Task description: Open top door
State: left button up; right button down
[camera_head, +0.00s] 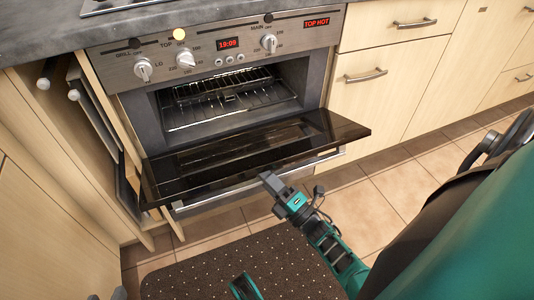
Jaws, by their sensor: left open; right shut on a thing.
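The oven's top door (220,160) is a dark glass panel, hinged at its lower side and swung down, standing well open toward me. The oven cavity (225,100) shows behind it with wire racks inside. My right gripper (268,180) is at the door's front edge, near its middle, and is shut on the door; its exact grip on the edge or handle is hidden. My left gripper (108,295) shows only in part at the bottom left edge of the picture, open and away from the oven.
The control panel (220,55) with knobs and red displays is above the cavity. A metal bar (318,160) runs below the door. Slim pull-out racks (100,115) stand open at the left.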

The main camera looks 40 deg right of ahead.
jog(key=shift+w+d, duration=0.2)
jog(key=shift+w, duration=0.1)
jog(key=shift+t, duration=0.3)
jog(key=c, duration=1.1)
grip_release()
jog(key=shift+f, duration=0.1)
jog(key=shift+o, duration=0.9)
jog(key=shift+a, duration=0.1)
jog(key=shift+s+f, duration=0.15)
jog(key=shift+s, duration=0.05)
